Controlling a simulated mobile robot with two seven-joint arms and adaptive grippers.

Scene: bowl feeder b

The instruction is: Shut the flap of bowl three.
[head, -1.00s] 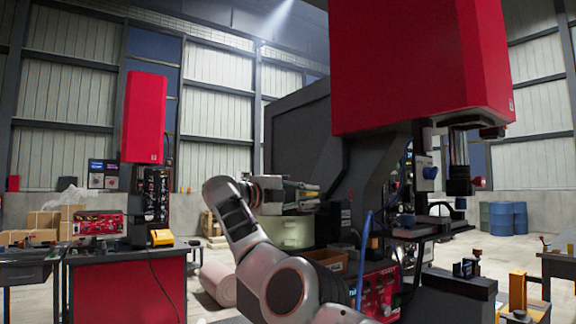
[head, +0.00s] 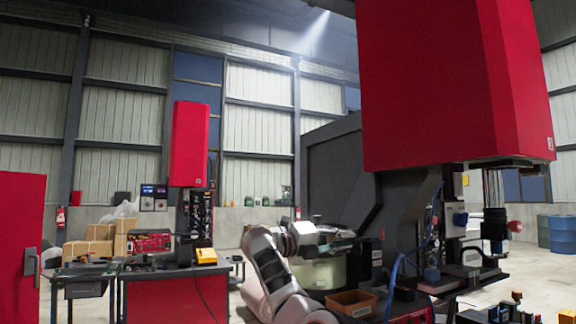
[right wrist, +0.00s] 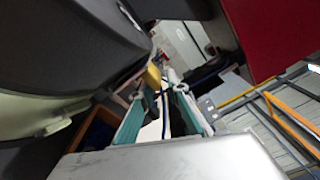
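A pale green bowl feeder (head: 318,273) stands beside the large machine in the head view, partly hidden by my right arm. In the right wrist view its pale green side (right wrist: 35,115) is at the left, under a dark rounded top (right wrist: 75,40). I cannot make out a flap or a bowl number. My right gripper (head: 346,236) is just above the bowl's top edge in the head view, pointing right. In the right wrist view its two teal-padded fingers (right wrist: 161,97) are apart with nothing held between them. My left gripper is not in view.
The big red and black machine (head: 450,85) stands close on the right. An orange-brown bin (head: 352,303) is beside the bowl's base. A workbench (head: 175,272) with a red box and a yellow device is at the left. A red cabinet (head: 20,245) is at the far left.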

